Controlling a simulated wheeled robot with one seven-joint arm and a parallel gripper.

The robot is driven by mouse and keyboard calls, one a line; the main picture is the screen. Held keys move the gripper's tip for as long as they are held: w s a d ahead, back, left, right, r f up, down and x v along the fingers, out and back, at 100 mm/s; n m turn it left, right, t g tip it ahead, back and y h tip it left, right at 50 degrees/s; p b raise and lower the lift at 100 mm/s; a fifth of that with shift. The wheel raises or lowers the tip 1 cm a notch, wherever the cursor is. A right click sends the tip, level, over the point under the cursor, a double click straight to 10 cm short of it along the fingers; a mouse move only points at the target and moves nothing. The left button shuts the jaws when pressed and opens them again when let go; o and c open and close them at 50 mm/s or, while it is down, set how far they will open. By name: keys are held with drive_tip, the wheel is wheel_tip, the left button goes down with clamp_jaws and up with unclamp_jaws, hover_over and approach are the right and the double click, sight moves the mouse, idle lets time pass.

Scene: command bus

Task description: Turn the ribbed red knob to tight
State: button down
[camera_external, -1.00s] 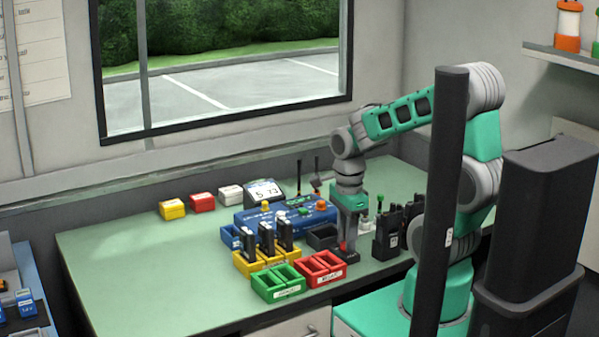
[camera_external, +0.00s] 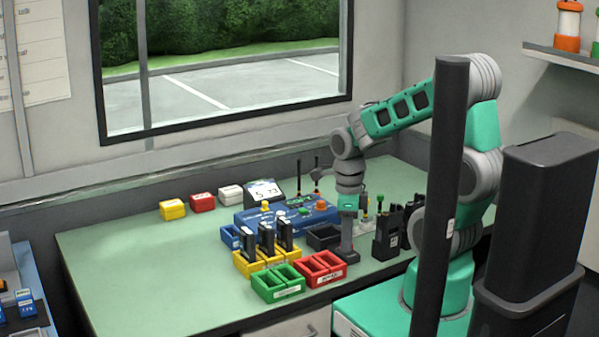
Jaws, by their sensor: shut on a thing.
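My gripper (camera_external: 346,242) points straight down at the small dark block (camera_external: 349,258) near the front of the green table. It is shut on the ribbed red knob on top of that block. The fingers hide the knob almost completely, so its ribs and any mark of its angle cannot be made out. The gripper now shows its narrow side to the camera.
The red bin (camera_external: 320,270) stands close to the left of the block, with a dark open tray (camera_external: 322,237) behind it. Several black radios (camera_external: 388,235) stand close on the right. A blue case (camera_external: 285,217) lies behind. The table's left part is clear.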

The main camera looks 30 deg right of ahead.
drive_tip(key=c, duration=1.1)
unclamp_jaws()
wheel_tip(320, 180, up, 8)
drive_tip(key=shift+f, duration=0.1)
drive_tip(key=shift+c, duration=0.2)
